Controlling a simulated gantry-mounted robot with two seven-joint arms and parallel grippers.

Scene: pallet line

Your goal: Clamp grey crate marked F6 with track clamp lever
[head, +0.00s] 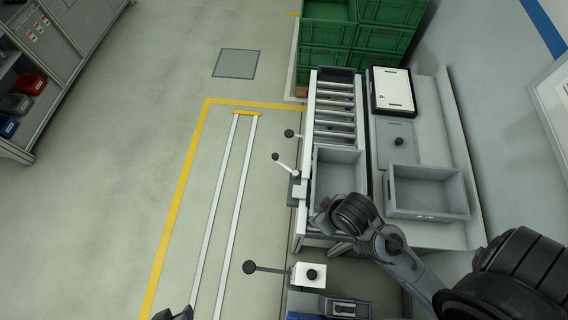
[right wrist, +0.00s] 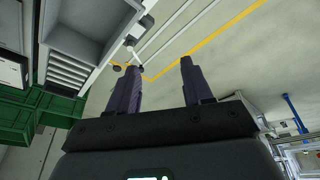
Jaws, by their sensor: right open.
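A grey crate (head: 340,160) sits at the near end of the roller conveyor, partly hidden by my right arm. Another grey crate (head: 428,192) stands on the bench to its right. I cannot read an F6 mark on either. A white lever with a dark knob (head: 284,164) is on the conveyor's left rail beside the first crate. My right gripper (right wrist: 160,66) is open and empty in the right wrist view, with floor behind its fingers. A lever with a dark knob (right wrist: 131,41) shows beyond the left finger. Dark tips at the head view's bottom edge may be my left gripper (head: 174,314).
Another knobbed lever (head: 262,268) reaches left from a white block (head: 308,275) at the near end. A white-lidded box (head: 392,91) stands on the bench. Stacked green crates (head: 325,58) are behind the conveyor. Floor left of the conveyor is open, with rails (head: 220,200) and yellow lines.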

